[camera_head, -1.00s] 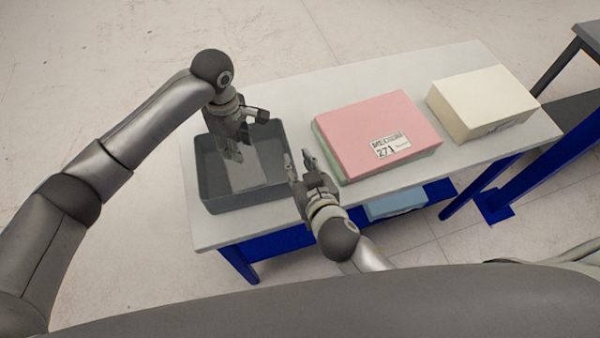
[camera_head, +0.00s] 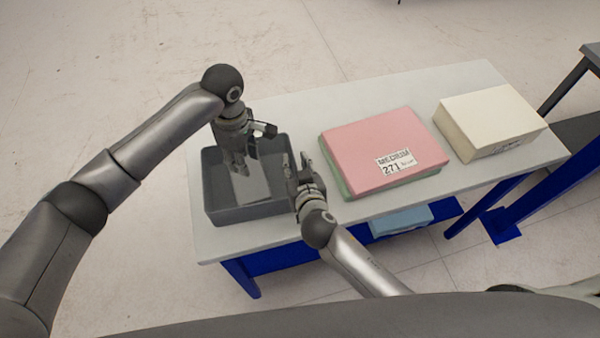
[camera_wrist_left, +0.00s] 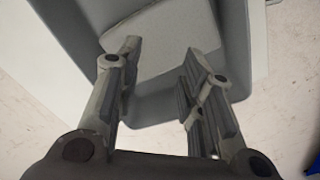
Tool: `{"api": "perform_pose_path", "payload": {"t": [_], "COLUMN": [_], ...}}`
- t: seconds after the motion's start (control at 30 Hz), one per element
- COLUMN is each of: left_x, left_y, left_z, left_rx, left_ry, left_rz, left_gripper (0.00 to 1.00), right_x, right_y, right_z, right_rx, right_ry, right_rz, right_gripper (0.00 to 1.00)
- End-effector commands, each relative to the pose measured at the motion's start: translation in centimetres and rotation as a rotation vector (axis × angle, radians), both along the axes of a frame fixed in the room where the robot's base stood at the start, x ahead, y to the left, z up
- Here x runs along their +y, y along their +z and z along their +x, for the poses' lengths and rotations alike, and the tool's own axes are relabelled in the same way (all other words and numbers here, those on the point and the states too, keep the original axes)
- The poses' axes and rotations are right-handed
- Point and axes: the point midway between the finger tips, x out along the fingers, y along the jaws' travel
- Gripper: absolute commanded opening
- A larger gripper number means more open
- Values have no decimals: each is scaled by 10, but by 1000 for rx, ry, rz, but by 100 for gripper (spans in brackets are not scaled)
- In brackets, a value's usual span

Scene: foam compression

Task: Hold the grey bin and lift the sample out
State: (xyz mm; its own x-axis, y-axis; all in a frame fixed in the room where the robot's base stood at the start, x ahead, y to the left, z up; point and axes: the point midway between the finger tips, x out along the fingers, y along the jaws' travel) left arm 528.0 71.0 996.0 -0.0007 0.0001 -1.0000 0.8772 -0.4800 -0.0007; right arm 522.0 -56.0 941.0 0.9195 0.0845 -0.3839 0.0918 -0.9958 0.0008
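The grey bin (camera_head: 228,214) stands on the left end of the table. The sample (camera_head: 253,186), a flat pale grey slab, lies inside it; it also shows between the fingers in the left wrist view (camera_wrist_left: 170,40). My left gripper (camera_head: 246,166) points down over the bin's inside. In the left wrist view its fingers (camera_wrist_left: 162,60) are apart with nothing clasped between them. My right gripper (camera_head: 296,162) is at the bin's right wall, its fingers apart. I cannot tell whether they straddle or touch the wall.
A pink slab (camera_head: 375,145) with a label lies on a green one (camera_head: 344,179) right of my right gripper. A cream block (camera_head: 488,120) sits at the table's (camera_head: 310,110) right end. A light blue item (camera_head: 400,220) is below the tabletop.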

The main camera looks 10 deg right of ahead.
Motion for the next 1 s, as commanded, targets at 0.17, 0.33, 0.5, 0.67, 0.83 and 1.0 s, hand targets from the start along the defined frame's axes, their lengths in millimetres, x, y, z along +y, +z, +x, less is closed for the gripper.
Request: {"api": "perform_pose_path", "payload": {"t": [0.17,0.33,0.5,0.67,0.83,1.0], "left_x": [0,0,0,0,0,0], "left_y": [0,0,0,0,0,0], "left_z": [0,0,0,0,0,0], "left_rx": [0,0,0,0,0,0], "left_ry": [0,0,0,0,0,0], "left_rz": [0,0,0,0,0,0], "left_gripper": [36,36,36,36,36,36], "right_x": [1,1,1,1,0,0], "right_y": [-2,-2,-2,-2,-2,-2], "right_z": [6,6,6,6,6,6], "right_rx": [0,0,0,0,0,0], "right_ry": [1,1,0,0,0,0], "right_rz": [1,1,1,1,1,1], "right_gripper": [29,29,12,0,0,0]}}
